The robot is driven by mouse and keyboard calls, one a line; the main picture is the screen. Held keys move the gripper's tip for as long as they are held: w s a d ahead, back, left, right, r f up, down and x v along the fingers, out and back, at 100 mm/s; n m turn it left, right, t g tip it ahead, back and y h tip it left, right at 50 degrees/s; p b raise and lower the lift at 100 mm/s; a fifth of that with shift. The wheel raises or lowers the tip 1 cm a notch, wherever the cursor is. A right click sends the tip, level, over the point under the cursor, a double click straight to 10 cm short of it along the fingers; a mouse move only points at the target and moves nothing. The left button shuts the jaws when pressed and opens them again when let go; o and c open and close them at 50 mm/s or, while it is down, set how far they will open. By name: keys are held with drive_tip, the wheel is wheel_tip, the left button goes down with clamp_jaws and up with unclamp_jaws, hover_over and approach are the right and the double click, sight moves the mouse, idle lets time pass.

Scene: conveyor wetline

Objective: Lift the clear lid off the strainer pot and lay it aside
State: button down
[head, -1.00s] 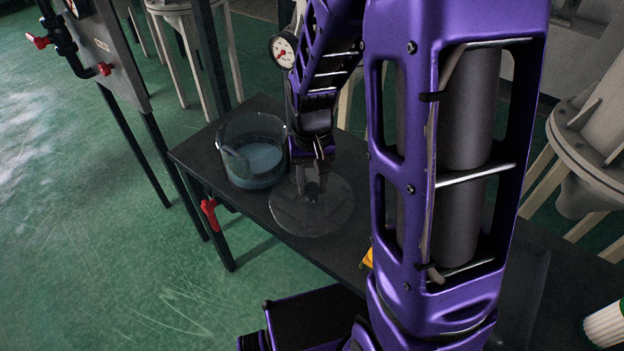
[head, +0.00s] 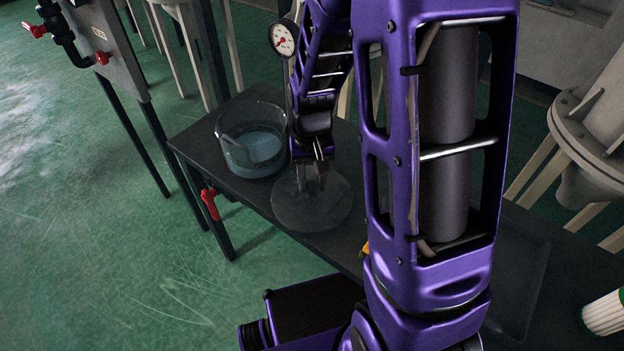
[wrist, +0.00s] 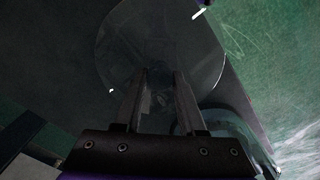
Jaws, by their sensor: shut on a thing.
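The strainer pot (head: 232,160) is a clear round vessel with bluish contents, standing open on the dark bench at the left. The clear lid (head: 300,212) is a round transparent disc to the right of the pot and in front of it, over the bench top. My gripper (head: 312,186) is shut on the lid's knob at its centre, pointing down. In the wrist view the lid (wrist: 128,58) spreads beyond my fingertips (wrist: 158,84), and part of the pot (wrist: 236,122) shows at lower right. I cannot tell whether the lid touches the bench.
The dark bench (head: 270,240) has a red valve handle (head: 209,204) at its front left edge. A pressure gauge (head: 284,38) stands behind my gripper. A ribbed white cap (head: 604,314) is at the far right. My arm hides the bench's middle.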

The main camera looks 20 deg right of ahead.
drive_tip(key=shift+f, duration=0.45)
drive_tip(key=shift+c, duration=2.1)
unclamp_jaws()
wheel_tip(320, 180, up, 17)
drive_tip(key=p, duration=0.4)
drive_tip(key=shift+r, duration=0.2)
